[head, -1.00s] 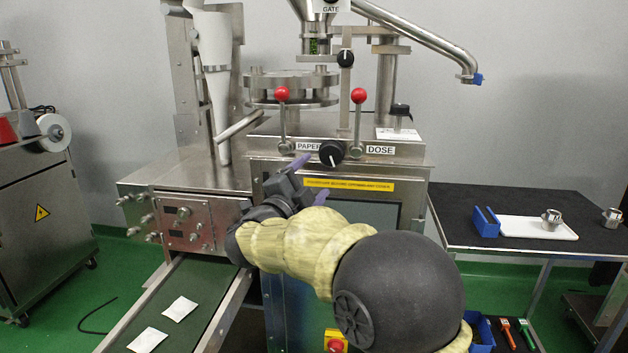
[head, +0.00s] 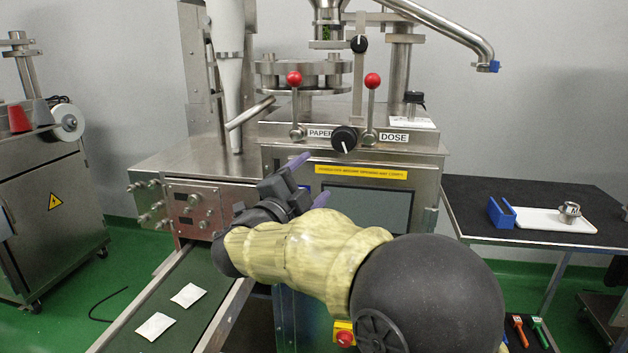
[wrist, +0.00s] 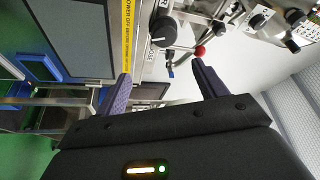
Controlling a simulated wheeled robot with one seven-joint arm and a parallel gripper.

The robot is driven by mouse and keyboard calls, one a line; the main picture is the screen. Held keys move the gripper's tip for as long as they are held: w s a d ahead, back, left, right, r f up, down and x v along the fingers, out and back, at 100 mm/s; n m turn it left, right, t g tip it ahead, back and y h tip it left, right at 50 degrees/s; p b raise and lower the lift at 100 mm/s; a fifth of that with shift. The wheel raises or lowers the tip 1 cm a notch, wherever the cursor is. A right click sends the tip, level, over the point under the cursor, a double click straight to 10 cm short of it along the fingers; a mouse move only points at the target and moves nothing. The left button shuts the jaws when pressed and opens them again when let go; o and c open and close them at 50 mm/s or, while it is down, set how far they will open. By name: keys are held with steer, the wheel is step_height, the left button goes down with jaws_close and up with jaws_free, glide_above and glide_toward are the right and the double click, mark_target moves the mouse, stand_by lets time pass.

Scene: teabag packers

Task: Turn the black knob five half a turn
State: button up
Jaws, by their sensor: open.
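A round black knob (head: 344,139) with a white pointer line sits on the machine's front panel, between the PAPER and DOSE labels. In the head view its line points down. It also shows in the wrist view (wrist: 163,31), beyond my fingers. My gripper (head: 311,180) is open and empty, below and left of the knob in the head view, apart from it. Its two purple fingers (wrist: 160,74) are spread in the wrist view. Another black knob (head: 359,43) with a white line is higher on the upright, and a third black knob (head: 413,98) is at the upper right.
Two red-balled levers, left (head: 295,79) and right (head: 372,81), stand close on either side of the panel knob. A yellow label strip (head: 361,172) and dark screen (head: 372,208) are below. A side table (head: 470,195) with a white tray (head: 540,222) is at right.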

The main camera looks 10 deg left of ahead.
steer(key=shift+b+v, duration=0.65)
steer(key=shift+v, duration=0.95)
steer(key=shift+d+f, duration=0.15)
steer(key=p+v, duration=0.1)
steer(key=v, duration=1.6)
steer(key=shift+s+p, duration=0.25)
steer(key=shift+p, duration=0.1)
